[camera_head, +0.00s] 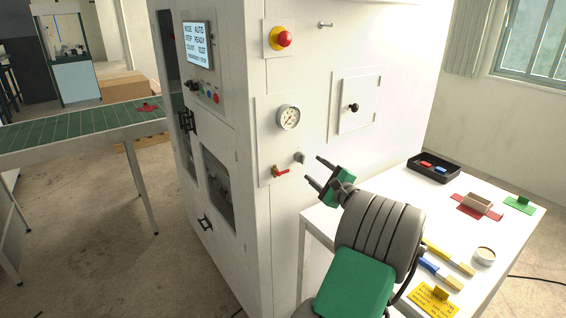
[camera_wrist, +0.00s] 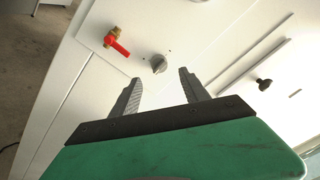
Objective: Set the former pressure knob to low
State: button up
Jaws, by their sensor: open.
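The pressure knob is a small grey knob (camera_head: 299,157) on the white panel of the former, below and right of the round gauge (camera_head: 289,117). It also shows in the wrist view (camera_wrist: 158,64), ahead of the fingers and between them, with small dark marks beside it. I cannot read its setting. My gripper (camera_head: 315,171) is open and empty, just right of and below the knob in the head view. In the wrist view its two dark fingers (camera_wrist: 158,84) stand apart on either side of the knob, which they do not appear to touch.
A red-handled valve (camera_head: 280,172) sits left of the knob, close by. A square hatch with a black knob (camera_head: 353,107) is to the right. A red emergency button (camera_head: 284,39) is above. A white table (camera_head: 400,190) with a black tray (camera_head: 433,169) stands at right.

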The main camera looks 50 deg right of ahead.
aim_at(303, 161)
jog(key=p+x, duration=0.1)
jog(key=x, duration=0.6)
jog(key=shift+w+p, duration=0.15)
jog(key=shift+p, duration=0.15)
jog(key=shift+a, duration=0.1)
jog(key=shift+f, duration=0.1)
grip_shut()
